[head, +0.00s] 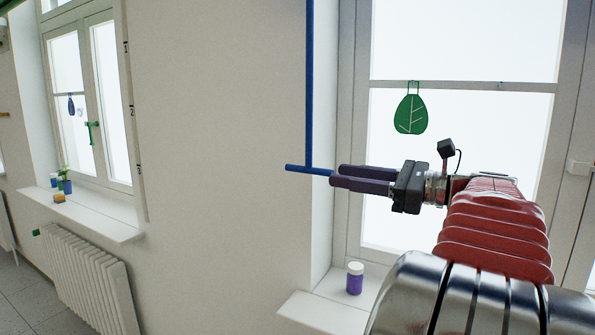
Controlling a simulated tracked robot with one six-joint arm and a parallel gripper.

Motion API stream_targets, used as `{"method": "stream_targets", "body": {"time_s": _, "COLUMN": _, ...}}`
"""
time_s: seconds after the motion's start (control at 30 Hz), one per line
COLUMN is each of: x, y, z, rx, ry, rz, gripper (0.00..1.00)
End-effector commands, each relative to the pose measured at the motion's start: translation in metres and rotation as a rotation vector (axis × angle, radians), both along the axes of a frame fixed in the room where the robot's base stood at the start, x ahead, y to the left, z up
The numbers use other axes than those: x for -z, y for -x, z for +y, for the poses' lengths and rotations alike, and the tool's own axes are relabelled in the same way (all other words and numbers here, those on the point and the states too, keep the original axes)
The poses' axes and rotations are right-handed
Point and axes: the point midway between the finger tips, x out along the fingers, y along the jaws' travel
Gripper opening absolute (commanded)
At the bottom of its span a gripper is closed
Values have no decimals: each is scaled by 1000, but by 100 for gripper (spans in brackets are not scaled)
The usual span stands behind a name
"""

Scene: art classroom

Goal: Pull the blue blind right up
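A thin blue rod (309,80) hangs down along the edge of the right window and runs out of the top of the picture. A short blue crossbar (300,168) at its lower end forms an upside-down T. My gripper (335,176) comes in from the right with its two dark fingers close together at the crossbar's right end. The fingers look shut on that end, which they hide. The rod hangs nearly upright. No blind cloth shows, and the top of the window is out of view.
A green leaf ornament (410,114) hangs in the right window (470,45). A purple jar with a white lid (355,279) stands on the sill (323,315). A left window has a green pull (93,132), with small objects on its sill (90,216). A radiator (85,272) stands below.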

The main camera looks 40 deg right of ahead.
Motion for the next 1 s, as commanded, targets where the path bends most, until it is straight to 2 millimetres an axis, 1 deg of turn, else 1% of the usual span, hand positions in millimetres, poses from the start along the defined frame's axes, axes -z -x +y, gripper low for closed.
{"method": "stream_targets", "body": {"time_s": 0.1, "x": 0, "y": -16, "z": 7, "rx": -3, "ry": 0, "rz": 0, "gripper": 31}}
{"method": "stream_targets", "body": {"time_s": 0.7, "x": 0, "y": -91, "z": 33, "rx": -1, "ry": 0, "rz": 0, "gripper": 31}}
{"method": "stream_targets", "body": {"time_s": 0.83, "x": 0, "y": -102, "z": 36, "rx": 0, "ry": 0, "rz": 0, "gripper": 31}}
{"method": "stream_targets", "body": {"time_s": 1.0, "x": 0, "y": -109, "z": 39, "rx": 1, "ry": 0, "rz": 1, "gripper": 31}}
